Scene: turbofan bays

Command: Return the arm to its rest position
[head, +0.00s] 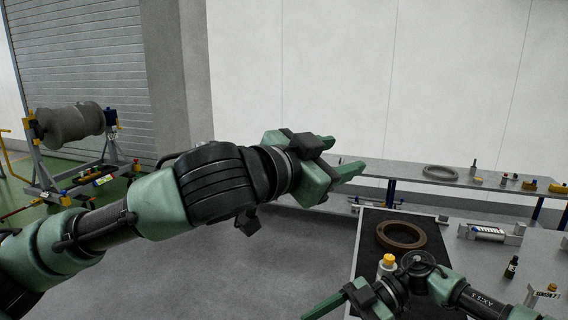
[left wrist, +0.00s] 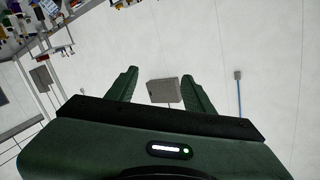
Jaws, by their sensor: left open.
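My left arm reaches in from the left of the head view. Its green gripper (head: 340,157) is raised in the air in front of the white wall, with the fingers apart. In the left wrist view the two fingers (left wrist: 160,84) stand wide apart, with only the distant wall and a grey wall box (left wrist: 163,91) behind the gap. My right gripper (head: 325,304) is low at the bottom of the head view, near the dark mat. It is partly cut off by the frame edge, and its opening is unclear.
A dark mat (head: 364,255) on the bench carries a brown ring (head: 401,235) and a yellow-capped bottle (head: 388,264). A back bench holds a grey ring (head: 440,172) and small items. An engine part (head: 70,124) sits on a stand at left. Open floor lies below the left arm.

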